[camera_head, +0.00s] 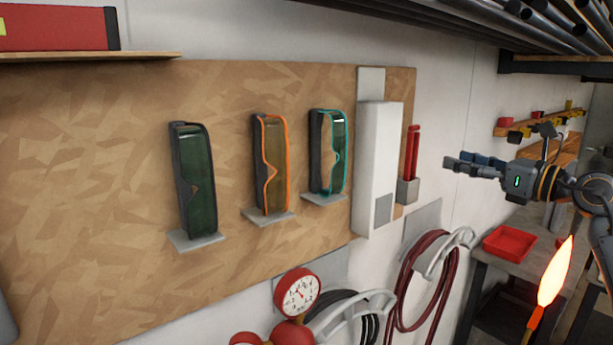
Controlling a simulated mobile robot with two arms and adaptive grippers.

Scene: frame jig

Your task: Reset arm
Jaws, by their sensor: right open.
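My right gripper (497,155) is at the right side of the head view, its arm coming in from the right edge. Its fingers are spread apart and I see nothing between them. It is in front of the white wall, to the right of the wooden board (100,240), and appears clear of the things around it. My left gripper is not in view.
Safety goggles with green (195,180), orange (270,165) and teal (328,150) parts stand on small board shelves. Hose coils (412,290) and a red gauge (297,293) are below. A red tray (510,242) and glowing orange flame shape (556,275) are lower right; pipes (480,17) are overhead.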

